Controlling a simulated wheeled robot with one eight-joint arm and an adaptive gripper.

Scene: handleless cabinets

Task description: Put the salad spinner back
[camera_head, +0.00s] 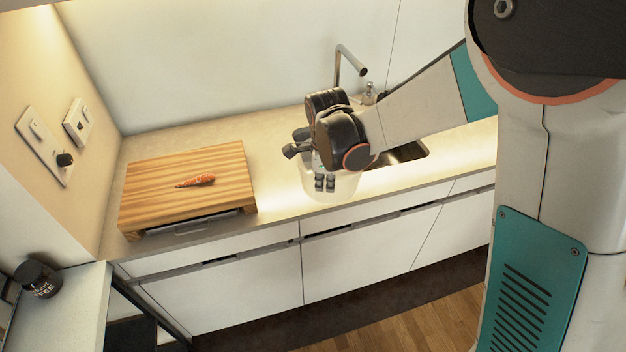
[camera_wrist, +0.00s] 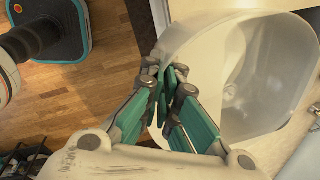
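The salad spinner (camera_head: 345,187) shows as a pale, see-through bowl at the counter's front edge, left of the sink. In the wrist view the bowl (camera_wrist: 271,68) fills the upper right, its open inside facing the camera. My gripper (camera_head: 325,184) points down at the bowl's near side. In the wrist view my gripper's fingers (camera_wrist: 166,78) are nearly together, with the bowl's rim between them. Whether the bowl's base touches the counter cannot be told.
A wooden cutting board (camera_head: 150,190) with a carrot (camera_head: 195,180) lies on the counter at left. The sink (camera_head: 405,153) and faucet (camera_head: 345,62) are at right. White cabinet fronts (camera_head: 355,250) below look shut. A dark jar (camera_head: 38,278) stands at lower left.

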